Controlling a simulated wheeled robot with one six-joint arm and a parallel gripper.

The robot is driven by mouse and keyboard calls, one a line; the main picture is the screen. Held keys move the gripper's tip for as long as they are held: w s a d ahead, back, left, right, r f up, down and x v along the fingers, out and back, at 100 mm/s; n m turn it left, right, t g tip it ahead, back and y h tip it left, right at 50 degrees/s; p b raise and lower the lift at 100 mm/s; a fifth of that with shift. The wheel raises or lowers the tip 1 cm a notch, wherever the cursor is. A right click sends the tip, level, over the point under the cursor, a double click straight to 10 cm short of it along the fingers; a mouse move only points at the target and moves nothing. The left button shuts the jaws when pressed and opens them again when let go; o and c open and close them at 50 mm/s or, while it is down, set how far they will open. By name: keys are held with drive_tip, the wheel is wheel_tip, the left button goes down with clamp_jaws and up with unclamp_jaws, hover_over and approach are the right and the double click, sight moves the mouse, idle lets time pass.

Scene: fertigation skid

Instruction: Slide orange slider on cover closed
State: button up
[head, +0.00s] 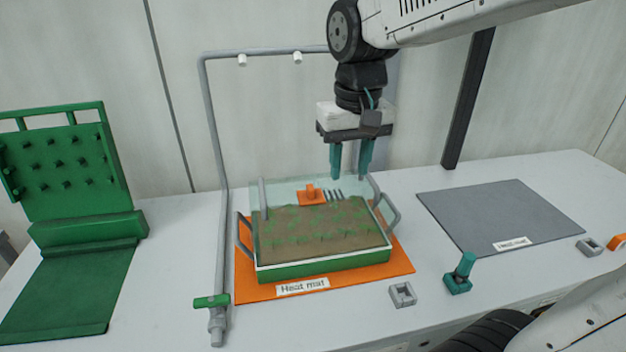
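The orange slider (311,193) sits on the clear cover (285,186) at the back of a green planting tray (330,268). Several dark vent slots (334,195) show just right of the slider, uncovered. The cover is see-through, so its full outline is hard to tell. My gripper (351,176) points down above the back right of the cover, to the right of the slider. Its two teal fingers are apart with nothing seen between them. I cannot tell the exact height of the fingertips above the cover.
The tray stands on an orange heat mat (387,272), with grey handles (390,212) at its sides. A grey pipe frame (214,130) with a green valve (211,301) rises at left. A grey mat (500,212), a teal-handled tool (462,272) and a green rack (65,160) stand around.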

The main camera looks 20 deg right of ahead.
drive_tip(key=m, duration=0.1)
hover_over(311, 187)
wheel_tip(311, 187, down, 4)
drive_tip(key=shift+s+r+g, duration=0.1)
drive_tip(key=shift+g, duration=0.2)
drive_tip(key=shift+w+f, duration=0.2)
drive_tip(key=shift+f, duration=0.15)
wheel_tip(311, 187, down, 7)
drive_tip(key=shift+f, duration=0.2)
clamp_jaws()
